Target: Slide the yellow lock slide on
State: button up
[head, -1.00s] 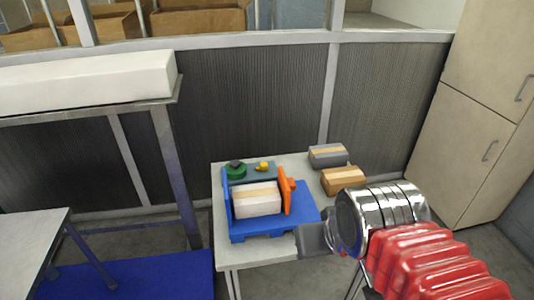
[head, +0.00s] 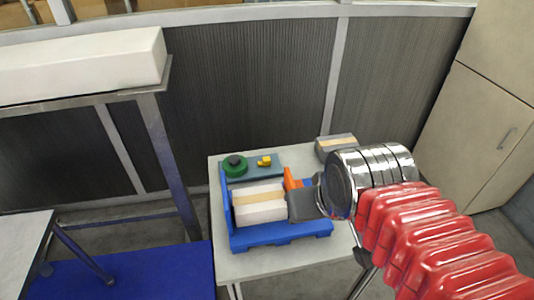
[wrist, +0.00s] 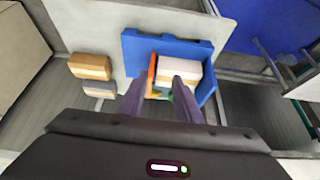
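The small yellow slide (head: 264,161) lies on a grey-blue plate (head: 279,171) at the back of the table. A green round knob with a dark top (head: 235,166) stands left of it. In front is a blue holder (head: 240,243) with a white box with a tan band (head: 259,208) in it. An upright orange panel (head: 291,178) stands at the box's right side. My gripper (wrist: 159,82) is open and empty, its fingers apart above the holder; the orange panel shows between them in the wrist view. In the head view my gripper hides part of the panel and holder.
A grey box (head: 336,146) stands at the table's back right; a brown box (wrist: 90,66) beside it shows in the wrist view. The pale table (head: 290,262) is bare at the front. A dark ribbed wall (head: 260,80) stands behind it.

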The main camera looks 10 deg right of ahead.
jog(key=shift+o, duration=1.2)
jog(key=shift+w+r, duration=0.1)
jog(key=w+r+m+g, duration=0.15)
jog(key=w+m, duration=0.25)
jog(key=w, duration=0.6)
jog(key=w+r+m+g, duration=0.1)
jog(key=w+r+m, duration=0.3)
jog(key=w, duration=0.6)
jog(key=w+f+m+g, duration=0.1)
jog(key=w+f+m, duration=0.4)
jog(key=w, duration=0.5)
jog(key=w+f+m+g, duration=0.2)
jog(key=w+f+m, duration=0.3)
jog(key=w+f, duration=0.4)
jog(key=shift+w+a, duration=0.4)
jog(key=shift+w, duration=0.1)
jog(key=shift+f, duration=0.2)
